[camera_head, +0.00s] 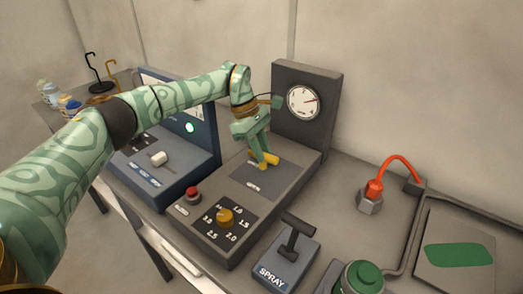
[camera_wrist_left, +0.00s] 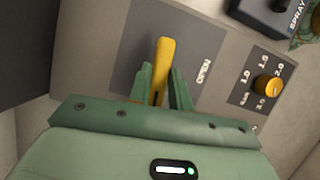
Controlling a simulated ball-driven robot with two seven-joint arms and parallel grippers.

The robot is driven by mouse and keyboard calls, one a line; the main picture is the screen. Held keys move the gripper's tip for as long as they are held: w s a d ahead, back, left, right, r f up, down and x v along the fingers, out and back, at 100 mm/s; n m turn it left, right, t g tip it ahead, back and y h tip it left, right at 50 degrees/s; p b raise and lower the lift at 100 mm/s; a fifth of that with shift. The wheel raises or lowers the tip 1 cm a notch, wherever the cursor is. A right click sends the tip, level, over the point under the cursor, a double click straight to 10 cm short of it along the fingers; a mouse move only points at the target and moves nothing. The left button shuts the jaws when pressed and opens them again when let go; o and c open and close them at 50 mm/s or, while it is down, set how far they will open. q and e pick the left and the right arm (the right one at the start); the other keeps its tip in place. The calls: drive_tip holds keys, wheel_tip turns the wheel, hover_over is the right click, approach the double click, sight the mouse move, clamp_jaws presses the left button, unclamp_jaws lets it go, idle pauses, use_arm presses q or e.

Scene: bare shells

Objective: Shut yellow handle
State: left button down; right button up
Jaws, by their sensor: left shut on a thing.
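The yellow handle (camera_head: 271,158) is on a dark plate on the grey console (camera_head: 205,245), below the round gauge in the head view. My left gripper (camera_head: 264,158) reaches down to it and is shut on it. In the left wrist view the yellow handle (camera_wrist_left: 165,52) is a narrow bar between the two fingers of my left gripper (camera_wrist_left: 162,82), its far end sticking out past them. The word OPEN is printed to its right there. The fingers hide part of the handle.
The gauge (camera_head: 304,102) is on an upright panel behind. The console also bears a yellow knob (camera_head: 226,217) and a red button (camera_head: 193,194). A SPRAY lever (camera_head: 291,240), a red hooked pipe (camera_head: 375,187) and a green-topped part (camera_head: 361,277) are to the right. A blue console (camera_head: 165,172) is left.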

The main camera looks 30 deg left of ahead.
use_arm(q)
drive_tip(key=shift+m+g, duration=0.3)
drive_tip(key=shift+m, duration=0.3)
drive_tip(key=c, duration=1.3)
unclamp_jaws()
drive_tip(key=p+v, duration=0.1)
drive_tip(key=v, duration=1.5)
drive_tip(key=shift+w+r+p, duration=0.15)
drive_tip(key=shift+r+p, duration=0.05)
drive_tip(key=shift+p, duration=0.2)
drive_tip(key=shift+r, duration=0.1)
